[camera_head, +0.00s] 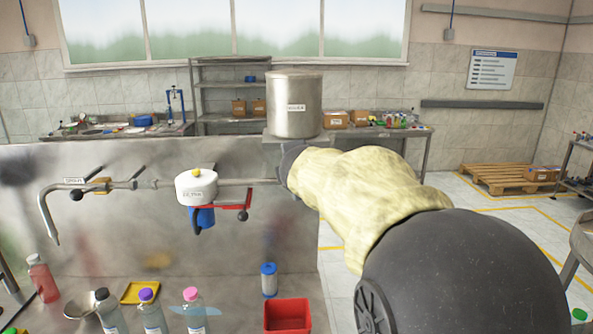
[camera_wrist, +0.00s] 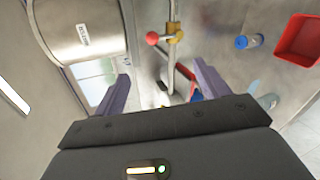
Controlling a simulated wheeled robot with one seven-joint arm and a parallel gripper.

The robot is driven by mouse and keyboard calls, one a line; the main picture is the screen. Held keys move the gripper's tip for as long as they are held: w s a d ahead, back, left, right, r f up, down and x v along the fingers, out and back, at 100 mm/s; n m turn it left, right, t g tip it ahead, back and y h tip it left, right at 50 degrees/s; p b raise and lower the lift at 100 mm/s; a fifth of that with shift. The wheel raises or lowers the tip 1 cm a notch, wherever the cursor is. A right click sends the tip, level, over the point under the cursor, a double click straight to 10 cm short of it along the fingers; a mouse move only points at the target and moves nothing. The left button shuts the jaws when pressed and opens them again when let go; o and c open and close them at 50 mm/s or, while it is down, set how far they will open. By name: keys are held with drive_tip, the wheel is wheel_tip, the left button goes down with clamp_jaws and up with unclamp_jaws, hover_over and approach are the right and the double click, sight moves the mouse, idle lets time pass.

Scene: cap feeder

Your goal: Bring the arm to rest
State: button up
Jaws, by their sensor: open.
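My arm reaches forward from the lower right of the head view, its forearm in a pale yellow sleeve. My gripper (camera_wrist: 163,82) shows in the wrist view with its two purple fingers spread apart and nothing between them. In the head view the sleeve hides most of the gripper, which is near the foot of a steel canister (camera_head: 296,108). The canister also shows at the upper left of the wrist view (camera_wrist: 85,25). A pipe with a red knob (camera_wrist: 152,38) lies beyond the fingers.
A white round housing (camera_head: 196,187) with a red lever sits on the pipe at the steel panel (camera_head: 110,230). Below stand several bottles, a yellow tray (camera_head: 139,292), a blue cylinder (camera_head: 269,280) and a red bin (camera_head: 288,316).

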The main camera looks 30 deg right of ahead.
drive_tip(key=s+a+f+m+g+y, duration=0.2)
drive_tip(key=s+a+f+m, duration=0.3)
drive_tip(key=f, duration=0.5)
drive_tip(key=s+a+f+m+g+y, duration=0.1)
drive_tip(key=s+a+f+m+g, duration=0.3)
drive_tip(key=s+f, duration=0.4)
drive_tip(key=s+a+f+m+g+y, duration=0.2)
drive_tip(key=s+a+f+m, duration=0.4)
drive_tip(key=f, duration=0.7)
drive_tip(key=shift+s+a+f+m+g+y, duration=0.15)
drive_tip(key=shift+s+a+m+g+y, duration=0.15)
drive_tip(key=shift+s+a+g, duration=0.55)
drive_tip(key=shift+w+d, duration=0.1)
